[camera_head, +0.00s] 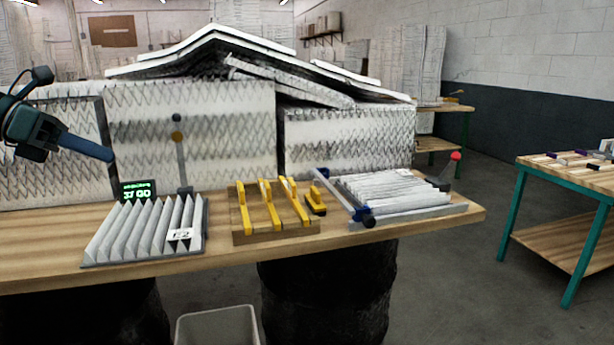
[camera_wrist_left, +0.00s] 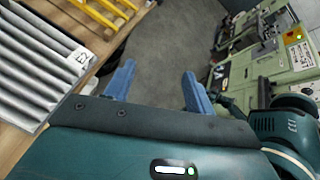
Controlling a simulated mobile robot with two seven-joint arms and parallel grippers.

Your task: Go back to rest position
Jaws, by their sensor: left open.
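My left gripper (camera_head: 88,148) is at the far left of the head view, raised above the workbench. Its two blue fingers (camera_wrist_left: 158,86) are spread apart with nothing between them in the left wrist view. A pleated grey-white filter (camera_head: 145,230) lies below and to the right of this gripper, with a small label on its right side. In the left wrist view the filter (camera_wrist_left: 35,65) is at the upper left, apart from the fingers, and the label reads "E2". My right gripper is in neither view.
The wooden workbench (camera_head: 45,262) also bears a wooden rack with yellow parts (camera_head: 272,222) and another pleated filter (camera_head: 388,190) in a frame. Large filter boxes (camera_head: 195,125) stand behind. A pale bin (camera_head: 218,328) is below the front edge. Green machines (camera_wrist_left: 268,65) show in the wrist view.

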